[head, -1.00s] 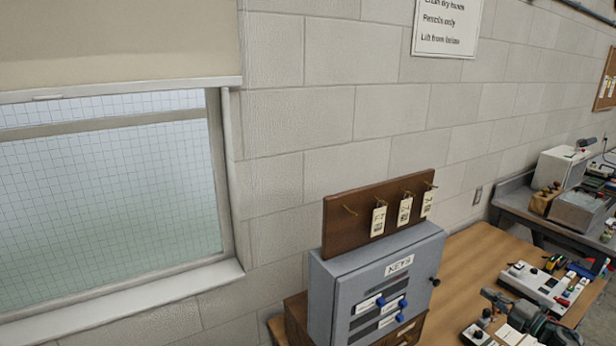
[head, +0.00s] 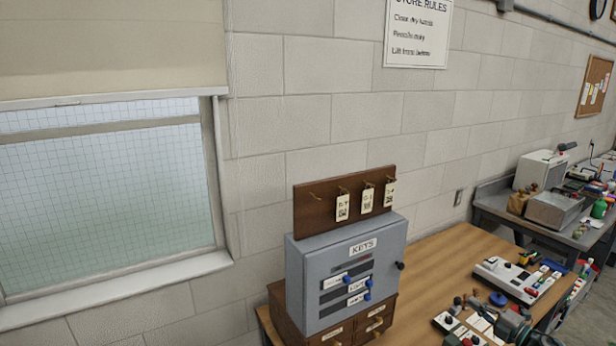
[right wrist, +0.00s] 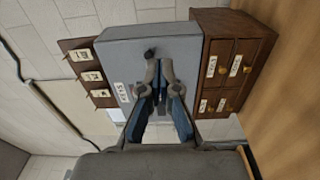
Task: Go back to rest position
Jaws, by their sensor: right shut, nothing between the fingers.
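My right gripper (head: 512,328) shows at the bottom right of the head view, over the wooden table. In the right wrist view its fingers (right wrist: 159,72) are together, with blue inner pads and nothing held between them. They point toward the grey key cabinet (right wrist: 185,45), apart from it as far as I can tell. In the head view the grey cabinet (head: 303,272) is labelled KEYS and has several slots with blue knobs and white labels. My left gripper is not in view.
A wooden board (head: 318,215) with hooks and tags stands above the cabinet. Small wooden drawers (head: 376,322) are beneath it. The wooden table (head: 440,262) holds a white switch panel (head: 508,278) and small items at right. A window (head: 110,200) is at left.

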